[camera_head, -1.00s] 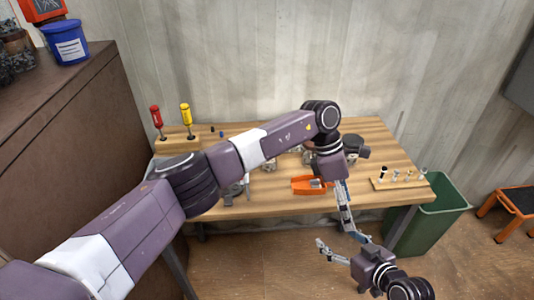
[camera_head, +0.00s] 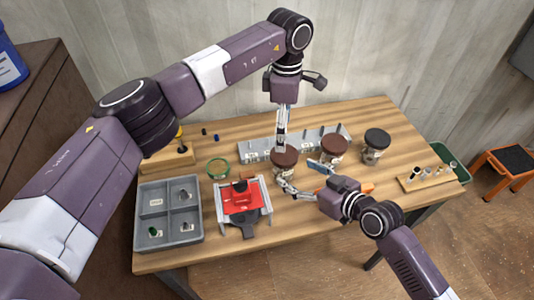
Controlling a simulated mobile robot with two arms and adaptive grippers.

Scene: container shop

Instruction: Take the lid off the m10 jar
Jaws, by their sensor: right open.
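Three glass jars with dark lids stand toward the back right of the table: a brown-lidded left jar (camera_head: 284,159), a brown-lidded middle jar (camera_head: 333,150) and a black-lidded right jar (camera_head: 376,146). Their labels are too small to read, so I cannot tell which is m10. My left gripper (camera_head: 281,141) points down at the left jar's lid; its fingers look narrow, and contact is unclear. My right gripper (camera_head: 301,176) is open, with one finger in front of the left jar and the other to its right. It partly hides that jar's lower body.
A grey rack (camera_head: 256,151) stands behind the jars. A grey compartment tray (camera_head: 168,237), a red fixture (camera_head: 242,197) and a green ring (camera_head: 217,168) lie to the left. An orange object (camera_head: 358,188) is partly behind my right gripper. A wooden peg block (camera_head: 426,177) is at right.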

